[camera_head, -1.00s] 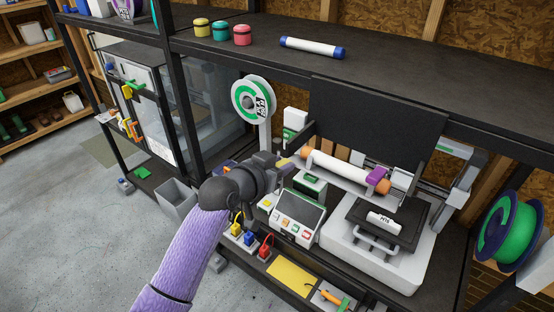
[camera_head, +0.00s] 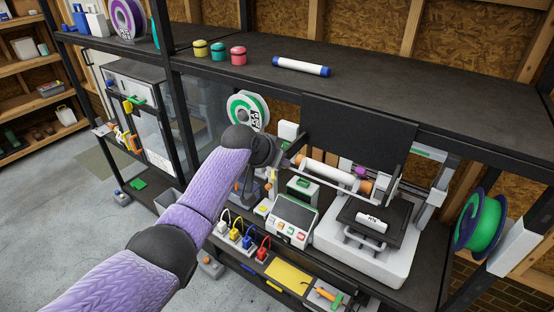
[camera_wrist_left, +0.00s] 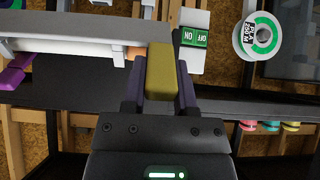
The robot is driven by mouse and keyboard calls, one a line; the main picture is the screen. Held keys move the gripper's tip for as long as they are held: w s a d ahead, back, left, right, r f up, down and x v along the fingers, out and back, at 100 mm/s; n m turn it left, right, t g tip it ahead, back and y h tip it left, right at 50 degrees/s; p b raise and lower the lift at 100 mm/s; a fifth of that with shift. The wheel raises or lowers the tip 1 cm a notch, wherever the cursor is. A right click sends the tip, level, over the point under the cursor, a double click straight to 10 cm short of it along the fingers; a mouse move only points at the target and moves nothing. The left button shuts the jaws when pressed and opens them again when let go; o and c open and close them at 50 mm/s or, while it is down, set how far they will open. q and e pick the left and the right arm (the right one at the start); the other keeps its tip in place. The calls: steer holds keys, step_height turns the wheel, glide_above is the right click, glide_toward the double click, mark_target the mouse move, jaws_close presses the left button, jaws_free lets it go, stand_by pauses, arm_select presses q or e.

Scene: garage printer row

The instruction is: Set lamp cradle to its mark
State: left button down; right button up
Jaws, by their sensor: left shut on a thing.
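The lamp cradle appears to be the long bar assembly with a white tube and orange end collars (camera_head: 325,172), above the white printer in the head view. The tube also shows in the wrist view (camera_wrist_left: 60,46). My left gripper (camera_wrist_left: 160,75) is shut on an olive-yellow grip block (camera_wrist_left: 160,68) at the near-left end of this assembly. In the head view my forearm and wrist hide most of the block and the fingertips. A purple piece (camera_head: 360,172) sits behind the tube, partly hidden. I cannot make out a mark. My right gripper is not in view.
A black panel (camera_head: 358,135) stands behind the tube. The white printer (camera_head: 365,247) is below. A green ON/OFF switch (camera_wrist_left: 193,38) and a spool (camera_wrist_left: 257,37) are near my gripper. A control box (camera_head: 292,222) and coloured plugs (camera_head: 248,240) are in front.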

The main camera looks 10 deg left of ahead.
arm_select(q)
steer(key=shift+w+r+g+y, duration=0.2)
steer(key=shift+r+g+y, duration=0.1)
steer(key=shift+r+g, duration=0.25)
stand_by(0.4)
steer(key=shift+c, duration=2)
jaws_free()
steer(key=shift+f, duration=0.15)
steer(key=shift+s+r+p, duration=0.2)
steer(key=shift+r+p, duration=0.2)
steer(key=shift+p, duration=0.05)
steer(key=v, duration=0.9)
